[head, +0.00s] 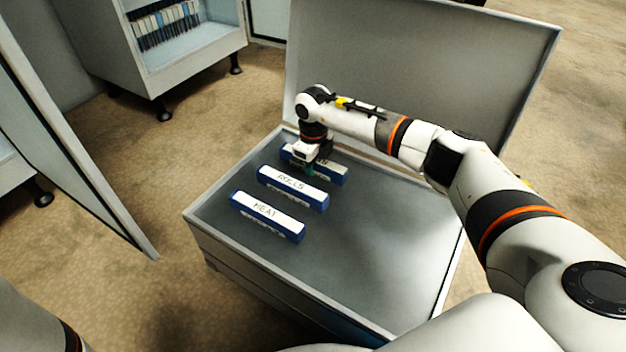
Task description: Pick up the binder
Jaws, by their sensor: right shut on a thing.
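Three blue binders with white labelled spines lie in an open grey chest (400,285). The nearest binder (268,215) reads "HEAT". The middle binder (293,187) seems to read "ROLLS". The farthest binder (333,172) is partly hidden by my right gripper, and its label cannot be read in full. My right gripper (309,166) points down at the farthest binder and is shut on it, near its left part. The fingertips are small and partly hidden. My left gripper is not in view; only a bit of my left arm shows at the bottom left.
The chest's raised lid (420,70) stands behind the binders, close to my right arm. A grey cabinet (190,70) with a row of binders stands at the back left. A grey panel (75,150) stands at the left. The chest's right part is empty.

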